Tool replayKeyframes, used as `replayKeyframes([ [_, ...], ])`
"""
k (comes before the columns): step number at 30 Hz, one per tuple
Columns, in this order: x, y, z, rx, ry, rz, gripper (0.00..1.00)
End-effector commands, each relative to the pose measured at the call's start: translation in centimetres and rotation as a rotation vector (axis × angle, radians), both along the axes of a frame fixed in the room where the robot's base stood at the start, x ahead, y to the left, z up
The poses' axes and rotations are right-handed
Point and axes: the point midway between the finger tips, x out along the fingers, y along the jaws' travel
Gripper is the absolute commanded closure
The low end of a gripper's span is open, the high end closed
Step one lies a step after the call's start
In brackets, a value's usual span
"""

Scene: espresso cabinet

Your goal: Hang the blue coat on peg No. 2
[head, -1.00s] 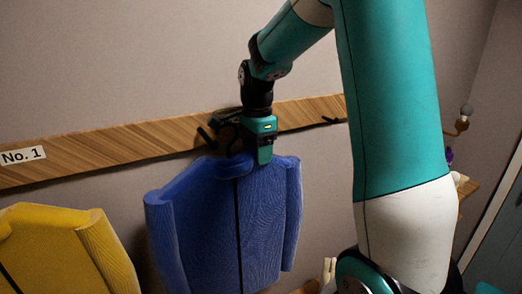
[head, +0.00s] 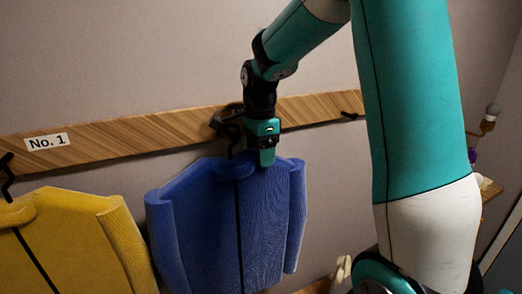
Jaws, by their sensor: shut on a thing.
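The blue coat (head: 205,215) hangs upright below my gripper (head: 266,158), in front of the wall. My gripper is shut on the coat at its collar; the fingertips are partly hidden against the cloth. A dark peg (head: 218,124) on the wooden board shows just left of my gripper, near the coat's dark hook (head: 233,146). I cannot tell whether hook and peg touch. No label reading No. 2 is visible.
The wooden board (head: 140,136) runs along the wall with a No. 1 label (head: 47,142). A yellow coat (head: 75,240) hangs from a peg (head: 7,178) at the left. Another peg (head: 350,115) at the right looks bare.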

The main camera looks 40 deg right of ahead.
Motion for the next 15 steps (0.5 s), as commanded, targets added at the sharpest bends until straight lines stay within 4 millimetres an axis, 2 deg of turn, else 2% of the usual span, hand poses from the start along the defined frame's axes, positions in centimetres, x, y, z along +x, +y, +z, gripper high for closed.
replayKeyframes([
  [8, 0.04, -0.01, 0.01, -0.001, -0.002, 0.0, 1.0],
  [9, 0.04, -0.02, 0.01, -0.001, -0.002, 0.0, 0.36],
  [12, 0.03, -0.02, 0.01, 0.0, -0.001, 0.0, 0.13],
  [15, 0.02, -0.02, -0.01, 0.0, -0.001, 0.0, 0.11],
])
